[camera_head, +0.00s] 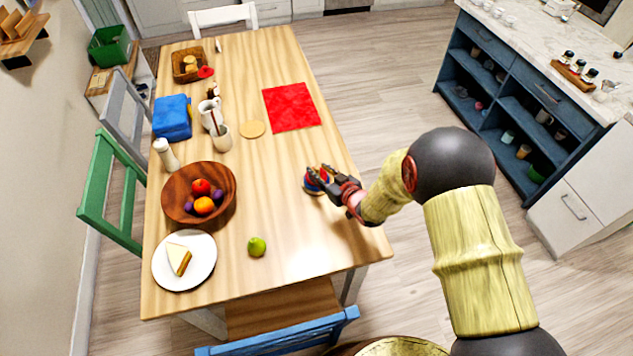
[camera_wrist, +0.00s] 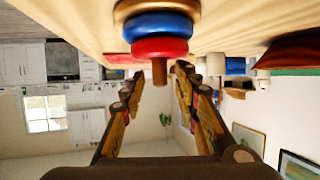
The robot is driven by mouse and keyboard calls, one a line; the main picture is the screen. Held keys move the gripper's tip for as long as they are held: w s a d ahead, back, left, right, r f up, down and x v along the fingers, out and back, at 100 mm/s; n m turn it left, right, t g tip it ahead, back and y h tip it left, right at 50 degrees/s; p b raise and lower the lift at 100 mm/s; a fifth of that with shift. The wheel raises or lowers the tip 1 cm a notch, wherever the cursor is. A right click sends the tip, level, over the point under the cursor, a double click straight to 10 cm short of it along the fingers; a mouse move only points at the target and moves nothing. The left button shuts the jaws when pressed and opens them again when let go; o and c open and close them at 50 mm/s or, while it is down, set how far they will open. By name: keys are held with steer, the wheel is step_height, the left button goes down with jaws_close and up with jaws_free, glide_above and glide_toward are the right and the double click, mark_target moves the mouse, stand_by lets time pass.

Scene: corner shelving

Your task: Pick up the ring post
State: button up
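The ring post (camera_head: 312,187) stands on the wooden table near its right edge in the head view, partly hidden by my gripper (camera_head: 334,179). In the wrist view, which looks inverted, the ring post (camera_wrist: 160,47) shows a round wooden base, a blue ring, a red ring and a bare wooden peg end. My gripper (camera_wrist: 159,75) is open there, with one fingertip on each side of the peg end. I see gaps between the peg and both fingers. Nothing is held.
The table (camera_head: 275,165) also bears a fruit bowl (camera_head: 172,206), a plate with cake (camera_head: 166,276), a lime (camera_head: 257,247), a round coaster (camera_head: 252,129), a white jug (camera_head: 207,116) and a red cloth (camera_head: 291,107). Bare tabletop surrounds the ring post.

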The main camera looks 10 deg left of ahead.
steer(key=c, duration=0.6)
jaws_close()
